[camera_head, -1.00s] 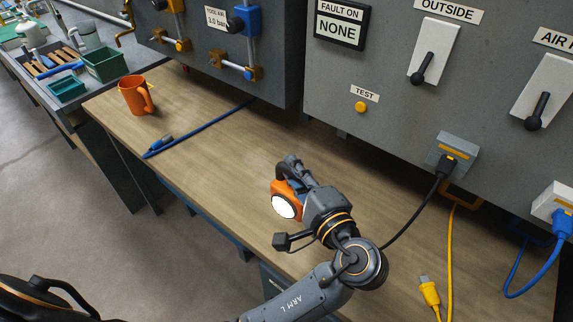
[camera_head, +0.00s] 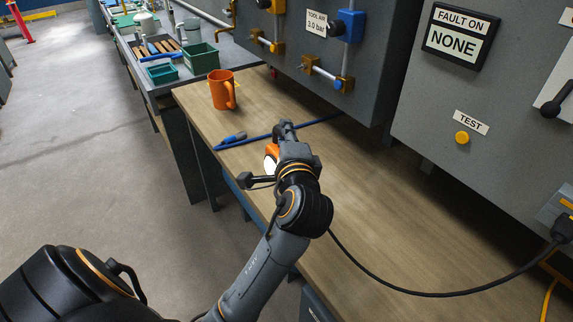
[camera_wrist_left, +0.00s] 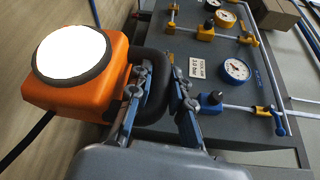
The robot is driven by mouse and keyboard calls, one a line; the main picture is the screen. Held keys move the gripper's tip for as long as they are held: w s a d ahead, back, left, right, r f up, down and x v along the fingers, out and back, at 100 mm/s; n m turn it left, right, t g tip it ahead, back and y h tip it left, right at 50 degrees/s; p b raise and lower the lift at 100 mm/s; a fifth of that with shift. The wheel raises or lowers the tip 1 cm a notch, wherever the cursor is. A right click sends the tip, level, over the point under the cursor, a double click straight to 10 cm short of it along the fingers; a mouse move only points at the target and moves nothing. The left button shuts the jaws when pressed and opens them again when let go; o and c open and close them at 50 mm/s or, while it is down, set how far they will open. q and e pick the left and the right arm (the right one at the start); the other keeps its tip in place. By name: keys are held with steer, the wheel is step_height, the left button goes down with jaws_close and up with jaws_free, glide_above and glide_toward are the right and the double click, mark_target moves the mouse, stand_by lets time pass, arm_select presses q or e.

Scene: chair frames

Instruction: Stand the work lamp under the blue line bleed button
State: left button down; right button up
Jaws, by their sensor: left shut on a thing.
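The work lamp (camera_head: 271,158) is orange with a round white lens. It shows large at the left of the left wrist view (camera_wrist_left: 75,58). My left gripper (camera_head: 287,132) is shut on its black handle (camera_wrist_left: 154,72), and in the head view it mostly hides the lamp, which is over the bench. A small blue button (camera_head: 338,84) sits on the lower line of the tool-air panel, beyond and right of the lamp; I take it as the blue line bleed button. The bench below it is partly shadowed. My right gripper is out of view.
The bench (camera_head: 370,220) is mostly clear. An orange mug (camera_head: 221,90) stands at the far left end. A black cable (camera_head: 420,293) trails to a plug at right. Cabinets line the back.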

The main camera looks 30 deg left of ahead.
arm_select(q)
steer(key=w+a+f, duration=0.6)
steer(key=w+f, duration=0.5)
steer(key=f, duration=0.1)
steer(key=shift+a+f+p, duration=0.2)
steer(key=shift+a+p, duration=0.05)
steer(key=shift+p, duration=0.1)
steer(key=c, duration=1.2)
jaws_free()
steer(key=shift+f, duration=0.15)
steer(key=shift+s, duration=0.1)
